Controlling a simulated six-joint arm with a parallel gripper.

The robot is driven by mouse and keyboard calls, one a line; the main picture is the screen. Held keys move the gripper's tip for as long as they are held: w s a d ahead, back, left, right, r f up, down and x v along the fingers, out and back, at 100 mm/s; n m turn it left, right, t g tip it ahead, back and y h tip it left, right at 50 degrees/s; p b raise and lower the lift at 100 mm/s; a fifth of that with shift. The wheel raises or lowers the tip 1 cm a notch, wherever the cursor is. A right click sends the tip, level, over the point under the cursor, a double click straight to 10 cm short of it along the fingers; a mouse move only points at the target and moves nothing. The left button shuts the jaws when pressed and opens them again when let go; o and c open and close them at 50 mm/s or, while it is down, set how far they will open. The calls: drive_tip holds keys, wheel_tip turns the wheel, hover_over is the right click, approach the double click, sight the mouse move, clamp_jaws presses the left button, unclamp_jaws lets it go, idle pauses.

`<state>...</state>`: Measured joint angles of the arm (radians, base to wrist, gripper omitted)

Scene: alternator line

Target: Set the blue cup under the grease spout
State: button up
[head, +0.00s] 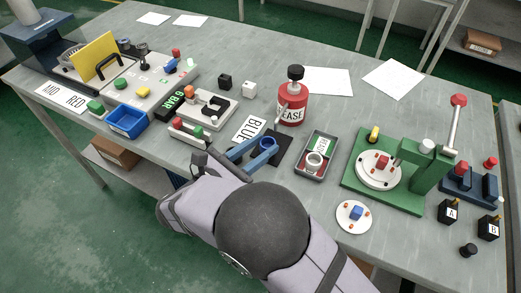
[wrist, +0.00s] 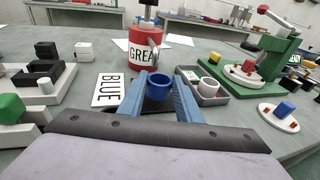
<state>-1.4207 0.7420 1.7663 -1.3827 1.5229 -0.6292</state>
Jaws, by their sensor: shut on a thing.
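The blue cup (head: 268,143) is upright between the two blue fingers of my gripper (head: 257,149), which is shut on it. In the wrist view the cup (wrist: 159,88) shows between the fingertips. The red grease dispenser (head: 292,108) with a black top stands just behind it. Its grey spout (wrist: 155,37) hangs on the near side, above and beyond the cup. A black mat (head: 284,153) lies at the foot of the dispenser, and the cup is at its left part. I cannot tell whether the cup touches the mat.
A "BLUE" card (head: 249,129) lies left of the cup. A grey tray (head: 317,171) with a white cup (head: 314,161) is close on the right. A green press (head: 419,166) stands farther right. A plate with a blue block (head: 355,215) lies near the front edge.

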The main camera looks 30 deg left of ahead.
drive_tip(key=shift+f, duration=0.8)
drive_tip(key=shift+f, duration=0.15)
drive_tip(key=o, duration=1)
drive_tip(key=b+v, duration=0.2)
drive_tip(key=v, duration=1)
